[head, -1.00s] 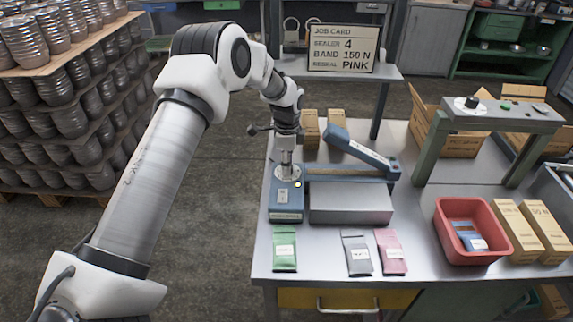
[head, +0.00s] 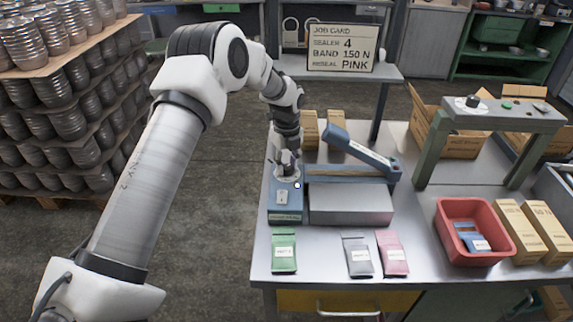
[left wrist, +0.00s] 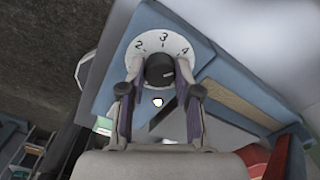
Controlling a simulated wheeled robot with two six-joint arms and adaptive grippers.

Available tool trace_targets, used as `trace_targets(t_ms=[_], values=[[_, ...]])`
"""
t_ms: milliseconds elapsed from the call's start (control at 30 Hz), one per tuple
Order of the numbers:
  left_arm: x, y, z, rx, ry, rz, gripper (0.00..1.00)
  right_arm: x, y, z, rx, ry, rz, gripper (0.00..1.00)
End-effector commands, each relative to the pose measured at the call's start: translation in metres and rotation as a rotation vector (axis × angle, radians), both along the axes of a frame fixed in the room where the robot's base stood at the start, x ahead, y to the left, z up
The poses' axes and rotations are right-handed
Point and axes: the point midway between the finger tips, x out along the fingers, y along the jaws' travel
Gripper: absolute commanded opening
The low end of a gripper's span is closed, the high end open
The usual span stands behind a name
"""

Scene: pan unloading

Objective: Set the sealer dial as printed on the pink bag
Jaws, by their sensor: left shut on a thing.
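The sealer (head: 285,207) is a blue machine near the table's left edge, its lever arm (head: 358,152) raised. Its dial (head: 287,170) is a white disc; in the left wrist view the dial plate (left wrist: 141,60) shows 2, 3 and 4. My left gripper (head: 288,165) points down and is shut on the black dial knob (left wrist: 159,70), one finger on each side. I cannot tell which number the knob points to. A small lamp (head: 297,186) by the dial looks white. The pink bag (head: 392,253) lies flat at the table's front; its label is too small to read.
Green (head: 284,252) and grey (head: 357,254) bags lie at the front. A red bin (head: 450,216) with blue packets and cartons (head: 540,232) stand right. A job card (head: 342,48) reads sealer 4, band 150 N, reseal pink. A raised stand (head: 430,150) is behind.

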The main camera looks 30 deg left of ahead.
Motion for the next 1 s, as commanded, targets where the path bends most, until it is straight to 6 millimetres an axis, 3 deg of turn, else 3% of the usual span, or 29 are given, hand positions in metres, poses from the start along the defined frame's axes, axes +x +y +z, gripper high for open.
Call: trace_targets(t_ms=[600, 1000], values=[[-0.0032, -0.0016, -0.0045, -0.006, 0.011, -0.529, 0.0, 0.0, 0.0, -0.0058, 0.0, 0.0, 0.0, 0.4], [-0.0032, -0.0016, -0.0043, -0.006, 0.011, -0.669, 0.0, 0.0, 0.0, -0.0067, 0.0, 0.0, 0.0, 0.4]])
